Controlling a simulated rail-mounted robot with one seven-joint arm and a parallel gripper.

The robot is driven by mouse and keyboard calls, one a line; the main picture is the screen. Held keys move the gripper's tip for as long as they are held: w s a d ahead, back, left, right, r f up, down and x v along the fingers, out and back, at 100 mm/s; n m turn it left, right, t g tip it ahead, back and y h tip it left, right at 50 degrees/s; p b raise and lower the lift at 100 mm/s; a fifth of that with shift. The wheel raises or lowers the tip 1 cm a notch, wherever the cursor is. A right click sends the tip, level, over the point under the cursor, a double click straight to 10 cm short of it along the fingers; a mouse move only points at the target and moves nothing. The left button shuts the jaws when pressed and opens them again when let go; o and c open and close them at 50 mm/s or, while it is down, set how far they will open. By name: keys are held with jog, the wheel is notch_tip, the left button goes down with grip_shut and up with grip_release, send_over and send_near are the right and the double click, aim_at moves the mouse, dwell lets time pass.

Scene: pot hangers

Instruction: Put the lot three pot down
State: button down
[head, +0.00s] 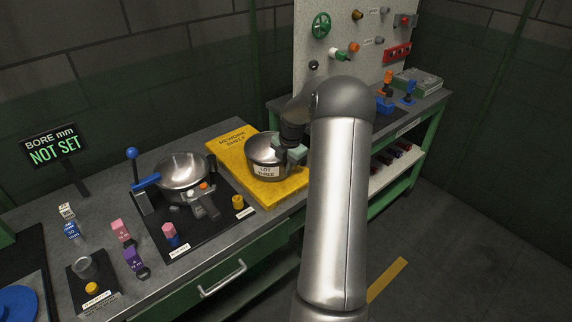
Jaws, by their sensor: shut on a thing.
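The lot three pot (266,158) is a steel pot with a white label reading "LOT THREE". It is at the yellow rework shelf (229,152), over its right part. I cannot tell whether its base touches the shelf. My gripper (284,152) is shut on the pot at its right side, where my arm hides part of the pot and the fingertips.
Left of the shelf, a steel bowl (183,170) sits in a fixture with a blue-handled clamp (146,182) on a black mat. Colored blocks stand on the bench further left. A pegboard (345,40) with valves rises behind. A sign (54,146) reads "BORE mm NOT SET".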

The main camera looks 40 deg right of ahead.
jog(key=shift+f, duration=0.1)
jog(key=c, duration=1.5)
grip_release()
jog(key=shift+o, duration=0.2)
notch_tip(320, 180, up, 12)
jog(key=s+b, duration=0.2)
jog(key=s+a+r+m, duration=0.1)
jog(key=a+m, duration=0.1)
jog(key=a, duration=0.5)
jog(key=s+a+r+m, duration=0.1)
jog(key=a+r+m, duration=0.1)
jog(key=a, duration=0.5)
jog(key=s+a+f+m, duration=0.2)
jog(key=s+a+m, duration=0.5)
jog(key=s+a, duration=0.3)
jog(key=s+a+f+m+g, duration=0.1)
jog(key=s+a+f+m, duration=0.1)
jog(key=s+a+m, duration=0.6)
jog(key=s+a, duration=0.2)
jog(key=s, duration=0.4)
jog(key=shift+a+m, duration=0.2)
jog(key=shift+m, duration=0.1)
